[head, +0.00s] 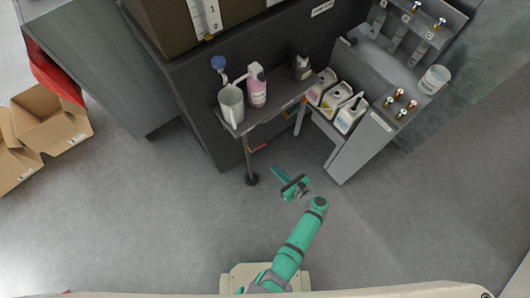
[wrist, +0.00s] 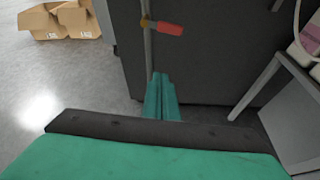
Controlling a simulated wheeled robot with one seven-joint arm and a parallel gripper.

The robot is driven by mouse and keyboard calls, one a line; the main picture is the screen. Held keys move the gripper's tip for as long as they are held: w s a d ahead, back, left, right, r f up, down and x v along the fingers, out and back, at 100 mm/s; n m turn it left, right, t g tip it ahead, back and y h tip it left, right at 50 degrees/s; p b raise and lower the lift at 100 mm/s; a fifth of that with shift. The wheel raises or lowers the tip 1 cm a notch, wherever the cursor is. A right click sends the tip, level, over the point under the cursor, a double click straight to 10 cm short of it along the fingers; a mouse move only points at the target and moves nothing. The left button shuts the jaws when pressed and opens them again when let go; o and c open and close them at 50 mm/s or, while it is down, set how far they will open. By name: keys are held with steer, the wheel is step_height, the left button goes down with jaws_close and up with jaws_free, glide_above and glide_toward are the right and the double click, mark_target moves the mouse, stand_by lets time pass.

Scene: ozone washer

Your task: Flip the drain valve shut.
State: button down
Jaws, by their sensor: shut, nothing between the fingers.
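The drain valve shows in the wrist view as a red-orange handle (wrist: 168,29) with a yellowish end on a thin vertical pipe (wrist: 148,50). The handle points sideways to the right, across the pipe. In the head view the orange handle (head: 258,149) is partly hidden under the small shelf, beside the pipe. My gripper (head: 276,173) is shut and empty, low over the floor in front of the shelf. In the wrist view its closed teal fingers (wrist: 160,82) point toward the dark cabinet, below the handle in the picture and apart from it.
The shelf (head: 270,122) holds a metal pitcher (head: 231,104) and bottles above the valve. A grey rack (head: 352,160) with several jugs stands to the right. Open cardboard boxes (head: 45,125) lie at the far left. The floor around my arm is clear.

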steer(key=w+r+x, duration=0.1)
steer(key=x, duration=0.9)
steer(key=r, duration=0.4)
steer(key=shift+w+d, duration=0.2)
steer(key=shift+d, duration=0.15)
steer(key=shift+r, duration=0.15)
